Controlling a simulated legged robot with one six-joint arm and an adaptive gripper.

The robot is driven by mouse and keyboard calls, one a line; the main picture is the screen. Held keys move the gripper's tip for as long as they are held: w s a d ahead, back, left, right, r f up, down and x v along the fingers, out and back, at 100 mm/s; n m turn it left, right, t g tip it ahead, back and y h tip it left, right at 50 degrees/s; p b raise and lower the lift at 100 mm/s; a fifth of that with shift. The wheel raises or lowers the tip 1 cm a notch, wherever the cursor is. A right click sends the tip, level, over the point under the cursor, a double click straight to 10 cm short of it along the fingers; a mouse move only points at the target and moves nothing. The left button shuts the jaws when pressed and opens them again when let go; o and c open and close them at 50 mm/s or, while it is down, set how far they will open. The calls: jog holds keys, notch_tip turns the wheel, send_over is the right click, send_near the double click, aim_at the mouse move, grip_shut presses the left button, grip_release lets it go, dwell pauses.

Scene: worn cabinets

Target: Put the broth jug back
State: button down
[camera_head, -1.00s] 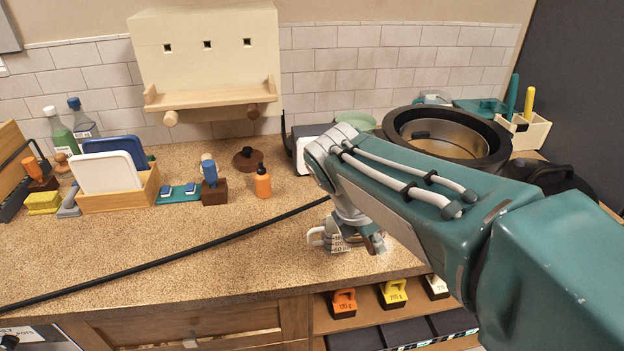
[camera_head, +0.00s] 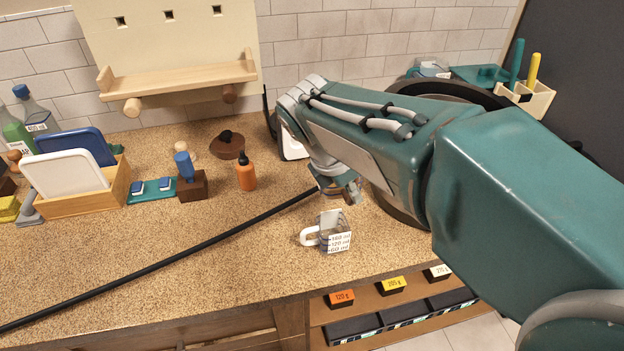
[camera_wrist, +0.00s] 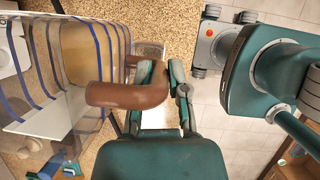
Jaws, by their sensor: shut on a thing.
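In the wrist view my gripper (camera_wrist: 163,76) is shut at the brown handle (camera_wrist: 128,95) of a large clear vessel (camera_wrist: 70,75), apparently the broth jug. The vessel has several blue bands and a tan area showing inside. It is cut off at the left edge. In the head view my gripper (camera_head: 343,192) is above the counter, and my arm hides most of what it holds. A smaller clear measuring jug (camera_head: 328,232) with a white handle and ml marks stands upright on the counter, apart from and in front of my gripper.
A pale wooden rack (camera_head: 175,78) hangs on the wall. A black rod (camera_head: 170,260) crosses the counter. An orange bottle (camera_head: 246,174), a brown lid (camera_head: 228,146) and a dark round pot (camera_head: 392,200) stand around. Clear counter (camera_head: 130,240) lies at the left front.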

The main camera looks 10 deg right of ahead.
jog(key=w+f, duration=0.1)
jog(key=w, duration=0.1)
jog(key=w+a+f, duration=0.1)
jog(key=w, duration=0.2)
jog(key=w+f, duration=0.1)
jog(key=w, duration=0.1)
jog(key=shift+w+a+f, duration=0.25)
jog(key=shift+w, duration=0.1)
jog(key=shift+w+a+f, duration=0.1)
jog(key=shift+w+f, duration=0.65)
jog(key=shift+f, duration=0.7)
jog(key=shift+w+a+f, duration=0.15)
jog(key=shift+w+f, duration=0.65)
jog(key=shift+f, duration=0.65)
jog(key=shift+w+a+f, duration=0.1)
jog(key=shift+w+f, duration=0.65)
jog(key=shift+f, duration=0.7)
jog(key=shift+f, duration=0.1)
jog(key=c, duration=0.6)
grip_release()
jog(key=shift+c, duration=0.2)
